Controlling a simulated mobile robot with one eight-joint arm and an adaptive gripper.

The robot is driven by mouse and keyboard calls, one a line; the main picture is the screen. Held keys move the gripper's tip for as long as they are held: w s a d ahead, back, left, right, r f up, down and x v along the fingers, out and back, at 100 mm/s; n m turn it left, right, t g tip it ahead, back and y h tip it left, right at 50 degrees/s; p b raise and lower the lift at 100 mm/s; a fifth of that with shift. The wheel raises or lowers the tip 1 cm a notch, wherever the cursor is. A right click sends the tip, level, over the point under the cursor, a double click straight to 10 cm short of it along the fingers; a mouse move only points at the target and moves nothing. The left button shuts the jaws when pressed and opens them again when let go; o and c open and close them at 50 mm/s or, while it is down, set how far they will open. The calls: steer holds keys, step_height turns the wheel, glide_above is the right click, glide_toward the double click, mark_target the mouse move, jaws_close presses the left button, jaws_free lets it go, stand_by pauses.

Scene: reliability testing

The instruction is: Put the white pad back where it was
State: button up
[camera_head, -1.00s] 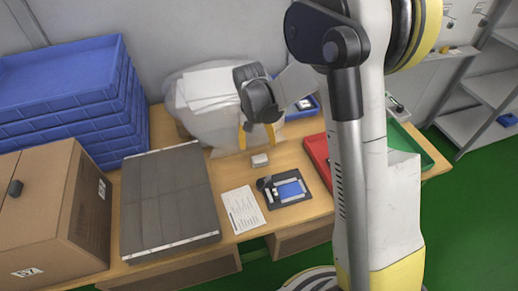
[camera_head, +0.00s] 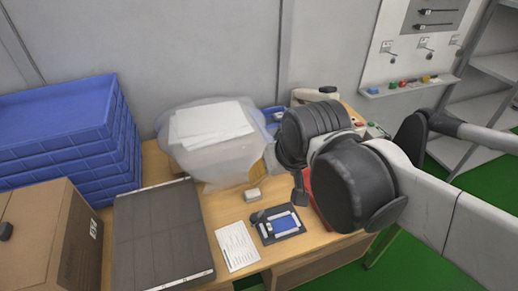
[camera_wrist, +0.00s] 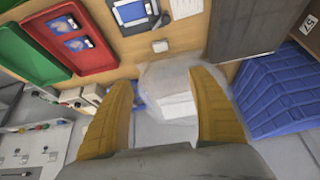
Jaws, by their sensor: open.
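A small white pad (camera_head: 252,195) lies on the wooden table, just behind the black tray (camera_head: 264,238) with a blue-screened device (camera_head: 284,224).
A clear bag with white sheets (camera_head: 212,122) stands behind the pad. Blue crates (camera_head: 60,125), a cardboard box (camera_head: 45,235) and a grey panel (camera_head: 160,240) fill the left. A printed sheet (camera_head: 236,246) lies in front. Red (camera_wrist: 85,40) and green (camera_wrist: 35,40) bins stand beside the tray.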

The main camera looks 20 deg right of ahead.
steer(key=s+t, duration=0.1)
steer(key=s, duration=0.2)
steer(key=shift+s+f, duration=0.15)
steer(key=shift+s, duration=0.1)
steer(key=shift+c, duration=0.3)
stand_by(0.6)
